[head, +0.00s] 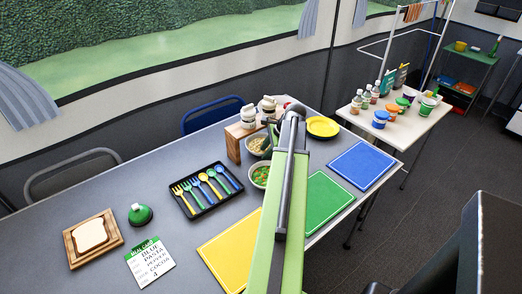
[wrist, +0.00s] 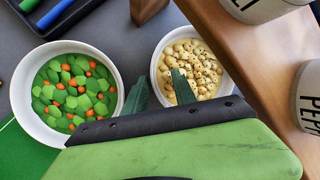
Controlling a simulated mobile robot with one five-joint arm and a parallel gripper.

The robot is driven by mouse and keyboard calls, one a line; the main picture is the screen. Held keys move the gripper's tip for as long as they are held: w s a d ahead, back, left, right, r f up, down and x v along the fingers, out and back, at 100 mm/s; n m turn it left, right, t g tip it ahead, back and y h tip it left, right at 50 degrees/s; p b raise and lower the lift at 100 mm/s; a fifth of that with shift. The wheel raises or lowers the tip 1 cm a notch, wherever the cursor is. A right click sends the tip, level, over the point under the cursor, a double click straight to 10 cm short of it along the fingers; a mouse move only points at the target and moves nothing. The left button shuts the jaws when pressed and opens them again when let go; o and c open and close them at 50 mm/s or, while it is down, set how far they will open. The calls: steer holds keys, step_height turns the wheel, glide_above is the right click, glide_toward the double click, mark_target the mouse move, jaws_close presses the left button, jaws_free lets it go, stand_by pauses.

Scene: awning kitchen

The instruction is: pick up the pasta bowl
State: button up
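The pasta bowl (wrist: 207,60) is a white bowl of pale, speckled round pasta, upright at upper right in the wrist view. In the head view it (head: 256,144) stands beside the wooden shelf, partly hidden by my arm. My gripper (wrist: 160,90) is open and empty. Its two dark green fingertips appear on either side of the pasta bowl's left rim, one over the pasta and one in the gap between bowls. I cannot tell whether they touch the bowl.
A white bowl of green and orange vegetables (wrist: 72,95) stands close on the left. The wooden shelf (wrist: 262,62) with lettered pots (wrist: 307,95) is close on the right. A black cutlery tray (head: 207,189), yellow plate (head: 322,127) and green mat (head: 326,199) lie nearby.

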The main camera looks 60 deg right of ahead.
jaws_close()
stand_by(1.1)
